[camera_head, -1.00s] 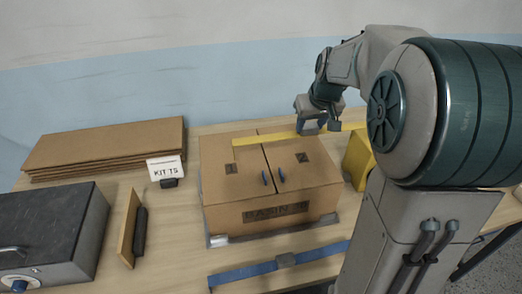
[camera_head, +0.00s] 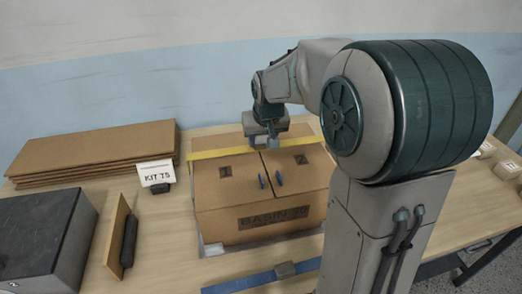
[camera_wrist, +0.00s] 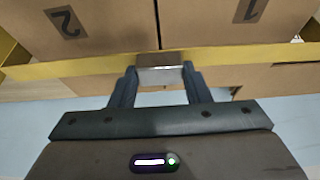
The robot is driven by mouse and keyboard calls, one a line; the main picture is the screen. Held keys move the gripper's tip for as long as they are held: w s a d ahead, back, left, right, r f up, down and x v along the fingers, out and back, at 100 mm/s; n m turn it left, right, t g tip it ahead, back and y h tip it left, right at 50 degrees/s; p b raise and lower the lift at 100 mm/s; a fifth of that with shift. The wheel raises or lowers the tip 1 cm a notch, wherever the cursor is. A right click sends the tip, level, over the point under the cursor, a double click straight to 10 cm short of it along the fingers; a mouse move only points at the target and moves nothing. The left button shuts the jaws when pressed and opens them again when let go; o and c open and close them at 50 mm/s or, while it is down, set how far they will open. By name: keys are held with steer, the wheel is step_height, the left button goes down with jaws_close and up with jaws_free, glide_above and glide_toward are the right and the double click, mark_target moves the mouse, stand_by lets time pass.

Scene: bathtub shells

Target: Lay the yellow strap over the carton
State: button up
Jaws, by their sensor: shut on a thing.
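The carton (camera_head: 262,205) is a closed brown box with dark lettering on its front, and its top flaps fill the upper wrist view (camera_wrist: 105,22). The yellow strap (camera_head: 218,152) runs left to right across the far part of the carton's top; it also crosses the wrist view (camera_wrist: 85,67). In the wrist view both its ends bend away past the carton's sides. My gripper (camera_head: 268,143) is above the carton's far edge, its fingers (camera_wrist: 160,78) shut on the strap's grey middle piece. Whether the strap touches the carton, I cannot tell.
A blue strap (camera_head: 240,284) with a grey piece lies in front of the carton. Left are flat cardboard sheets (camera_head: 95,150), a KIT 75 sign (camera_head: 155,172), an upright board (camera_head: 117,235) and a dark-topped box (camera_head: 40,235).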

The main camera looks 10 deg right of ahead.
mark_target(263, 146)
steer(key=shift+f+b, duration=1.15)
steer(key=shift+f, duration=0.75)
steer(key=shift+f, duration=0.2)
steer(key=o, duration=1)
steer(key=shift+r, duration=0.15)
steer(key=v, duration=1.1)
steer(key=shift+g, duration=0.7)
steer(key=s+f, duration=0.3)
steer(key=s, duration=0.4)
steer(key=s+f, duration=0.3)
steer(key=s, duration=0.4)
steer(key=s+f+b, duration=0.1)
steer(key=s+f, duration=0.2)
steer(key=s, duration=0.4)
steer(key=shift+f, duration=0.1)
